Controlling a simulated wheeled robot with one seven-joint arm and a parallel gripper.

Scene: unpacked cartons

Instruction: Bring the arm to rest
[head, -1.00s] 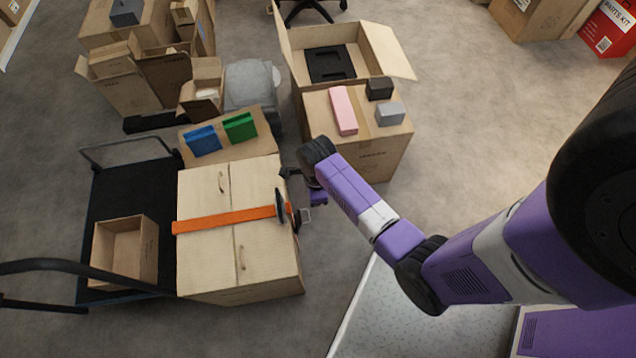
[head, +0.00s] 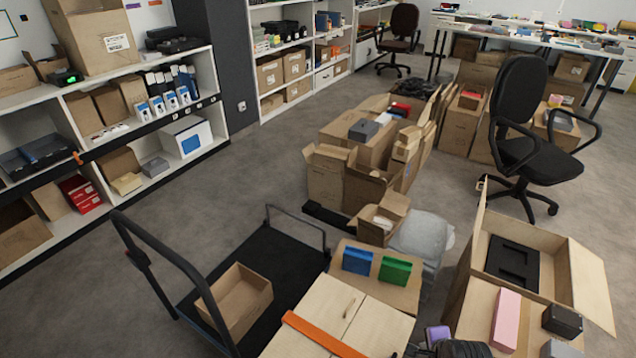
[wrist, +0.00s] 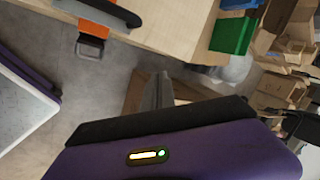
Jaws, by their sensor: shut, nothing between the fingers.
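My gripper (wrist: 163,88) shows in the wrist view as a narrow grey finger shape beyond the purple and black wrist housing. It is shut and holds nothing. In the head view only a purple and black piece of my arm shows at the bottom edge; the rest of the arm is out of frame. The closed carton (head: 375,330) with an orange strap (head: 318,337) lies close by. In the wrist view the strap's metal buckle (wrist: 91,46) hangs at the carton's edge, apart from the gripper.
A black cart (head: 262,262) holds an open box (head: 240,297). Blue (head: 357,261) and green (head: 395,270) boxes lie on a carton behind. At right, an open carton (head: 590,290) stands near pink (head: 506,318) and black (head: 562,321) items.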

